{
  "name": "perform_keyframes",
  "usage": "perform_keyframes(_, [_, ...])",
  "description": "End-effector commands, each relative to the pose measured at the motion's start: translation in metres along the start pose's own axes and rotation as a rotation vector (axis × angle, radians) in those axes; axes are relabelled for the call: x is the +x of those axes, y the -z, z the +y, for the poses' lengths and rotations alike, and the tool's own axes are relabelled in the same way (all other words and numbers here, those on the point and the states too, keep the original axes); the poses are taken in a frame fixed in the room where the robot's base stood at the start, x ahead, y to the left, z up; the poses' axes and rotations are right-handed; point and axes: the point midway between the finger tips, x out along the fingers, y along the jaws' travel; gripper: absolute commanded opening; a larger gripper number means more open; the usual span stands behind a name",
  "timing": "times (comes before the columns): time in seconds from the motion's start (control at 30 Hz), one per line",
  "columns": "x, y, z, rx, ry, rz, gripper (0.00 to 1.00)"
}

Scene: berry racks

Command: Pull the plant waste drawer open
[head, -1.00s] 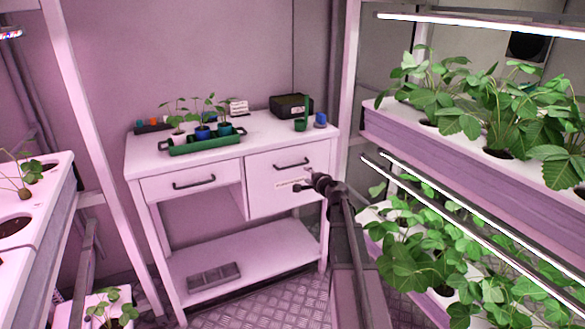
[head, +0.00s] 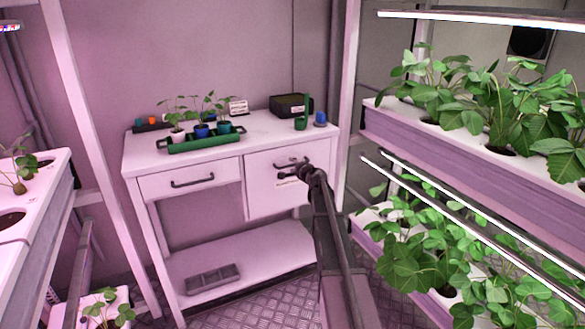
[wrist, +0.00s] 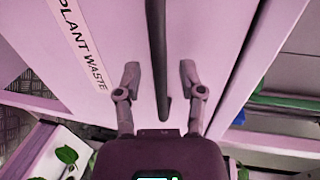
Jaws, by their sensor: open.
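The plant waste drawer (head: 262,198) is the deep white drawer front at the right of the white bench, and it looks closed. Its PLANT WASTE label (wrist: 82,45) reads clearly in the wrist view. Its dark bar handle (wrist: 157,50) runs between the fingers of my gripper (wrist: 160,78) in that view, with a gap on each side. In the head view my gripper (head: 292,172) is at the drawer front by the handle (head: 281,165) and partly covers it. The jaws are open; I cannot tell how deep the handle sits between them.
A shallower drawer (head: 178,181) with its own handle is at the left. The bench top (head: 258,135) carries a green tray (head: 201,144) of seedlings and a black box (head: 291,105). Plant racks (head: 480,165) stand close on the right. Bare floor (head: 270,300) shows before the bench.

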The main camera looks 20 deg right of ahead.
Motion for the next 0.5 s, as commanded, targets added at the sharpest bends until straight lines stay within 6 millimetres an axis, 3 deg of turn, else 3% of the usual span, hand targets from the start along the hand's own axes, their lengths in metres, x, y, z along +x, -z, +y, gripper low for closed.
perform_keyframes(0.4, [0.0056, -0.0006, -0.0001, -0.001, 0.0, 0.0, 0.51])
perform_keyframes(0.43, [0.0056, -0.0006, -0.0001, -0.001, 0.0, 0.0, 0.48])
perform_keyframes(0.5, [0.0056, -0.0006, -0.0001, -0.001, 0.0, 0.0, 0.27])
